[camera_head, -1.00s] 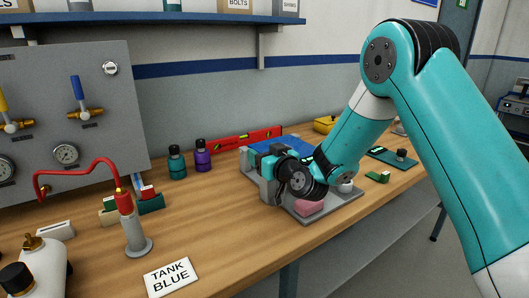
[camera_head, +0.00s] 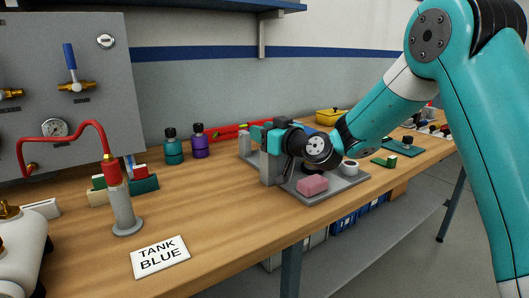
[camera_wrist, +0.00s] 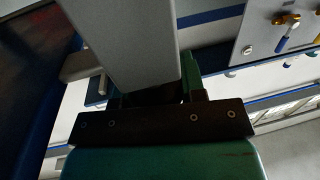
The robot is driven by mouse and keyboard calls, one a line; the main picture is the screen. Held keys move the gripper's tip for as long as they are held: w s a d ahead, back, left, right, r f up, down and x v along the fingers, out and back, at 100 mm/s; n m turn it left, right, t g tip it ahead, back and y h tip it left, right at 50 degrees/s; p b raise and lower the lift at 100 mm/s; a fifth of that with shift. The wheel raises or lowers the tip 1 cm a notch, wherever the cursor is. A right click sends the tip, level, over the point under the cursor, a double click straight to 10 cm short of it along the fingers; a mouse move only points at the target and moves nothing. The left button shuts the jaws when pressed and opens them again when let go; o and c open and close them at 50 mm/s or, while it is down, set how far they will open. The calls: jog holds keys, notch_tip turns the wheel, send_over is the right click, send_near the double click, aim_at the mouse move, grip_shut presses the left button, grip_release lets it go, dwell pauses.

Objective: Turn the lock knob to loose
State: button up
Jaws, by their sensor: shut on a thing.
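A grey test fixture with a flat base plate (camera_head: 347,182) and a grey upright (camera_head: 268,169) stands on the bench. My gripper (camera_head: 262,134) is at the top of this upright, reaching in from the right. Its fingers are shut on a small part there, which I take to be the lock knob; the fingers hide it and its setting cannot be read. In the wrist view a large grey bar (camera_wrist: 125,40) crosses in front of my gripper (camera_wrist: 150,85) and covers much of the space between the fingers.
A pink block (camera_head: 312,186) and a white round piece (camera_head: 349,168) are on the base plate. Teal (camera_head: 173,150) and purple (camera_head: 200,145) bottles and a red level (camera_head: 226,132) stand behind. A TANK BLUE sign (camera_head: 160,257) lies in front.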

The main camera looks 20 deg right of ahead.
jog(key=n+g+y+b, duration=0.1)
jog(key=b, duration=0.2)
jog(key=n+g+y+b, duration=0.1)
jog(key=y+b, duration=0.1)
jog(key=b, duration=0.1)
jog(key=shift+s+a+f+n+y, duration=0.1)
jog(key=shift+f+n+y, duration=0.2)
jog(key=shift+n, duration=0.1)
jog(key=shift+s+a+r+n+g+y+b, duration=0.15)
jog(key=shift+n+g+y+b, duration=0.3)
jog(key=shift+n+g+y, duration=0.35)
jog(key=shift+s+a+r+n+g+y+b, duration=0.15)
jog(key=shift+n+g+y+b, duration=0.4)
jog(key=shift+g, duration=0.35)
jog(key=shift+w+d, duration=0.1)
jog(key=o, duration=0.9)
notch_tip(320, 180, up, 20)
jog(key=p, duration=0.4)
jog(key=shift+p, duration=0.3)
